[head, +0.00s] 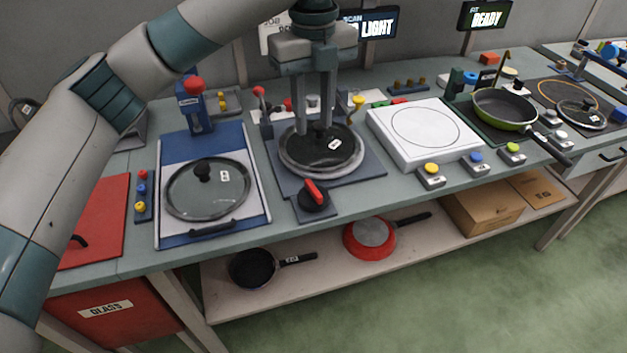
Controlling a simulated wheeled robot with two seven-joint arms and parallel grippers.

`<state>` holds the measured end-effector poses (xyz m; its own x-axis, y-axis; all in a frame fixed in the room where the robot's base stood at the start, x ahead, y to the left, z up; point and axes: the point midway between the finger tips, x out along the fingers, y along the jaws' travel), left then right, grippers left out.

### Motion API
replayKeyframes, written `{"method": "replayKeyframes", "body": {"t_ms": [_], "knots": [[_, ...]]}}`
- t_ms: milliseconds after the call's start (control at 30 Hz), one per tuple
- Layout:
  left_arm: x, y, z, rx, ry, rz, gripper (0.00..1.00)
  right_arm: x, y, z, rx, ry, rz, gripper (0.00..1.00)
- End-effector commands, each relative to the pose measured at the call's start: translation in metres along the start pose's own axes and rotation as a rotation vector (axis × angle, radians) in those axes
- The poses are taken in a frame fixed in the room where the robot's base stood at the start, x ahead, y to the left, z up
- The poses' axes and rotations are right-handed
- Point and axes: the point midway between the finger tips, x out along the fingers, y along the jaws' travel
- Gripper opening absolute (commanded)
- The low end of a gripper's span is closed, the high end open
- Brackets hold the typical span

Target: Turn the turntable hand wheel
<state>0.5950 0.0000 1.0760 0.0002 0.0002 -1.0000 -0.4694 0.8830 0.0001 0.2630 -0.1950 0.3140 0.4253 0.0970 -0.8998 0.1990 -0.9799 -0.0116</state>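The hand wheel (315,198) is a small dark knob with a red handle, on a dark plate at the bench's front edge. Just behind it is the turntable plate (284,181), bearing a dark round disc (322,158) with a pale rim and a white tag; it looks like a lid, but I cannot be sure. My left gripper (314,130) points down over this disc, behind the hand wheel and apart from it. Its two fingers stand apart with a gap between them. The fingertips reach close to the disc; contact is unclear. My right gripper is out of view.
A glass lid (185,190) lies on a blue-framed tray to the left. A white square plate (425,130) and a green pan (503,108) stand to the right. Small posts with red and yellow knobs flank the turntable. The lower shelf holds two pans and a cardboard box (490,214).

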Motion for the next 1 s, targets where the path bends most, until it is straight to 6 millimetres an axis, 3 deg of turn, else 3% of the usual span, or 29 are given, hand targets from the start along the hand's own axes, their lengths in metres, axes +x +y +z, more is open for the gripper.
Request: {"method": "replayKeyframes", "body": {"t_ms": [367, 1000], "knots": [[0.027, 0.0, 0.0, 0.0, 0.002, 0.002, 0.3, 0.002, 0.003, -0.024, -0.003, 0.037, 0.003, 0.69], [0.138, 0.001, -0.001, 0.0, 0.002, 0.002, 0.3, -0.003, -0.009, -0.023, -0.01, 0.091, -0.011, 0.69]]}}
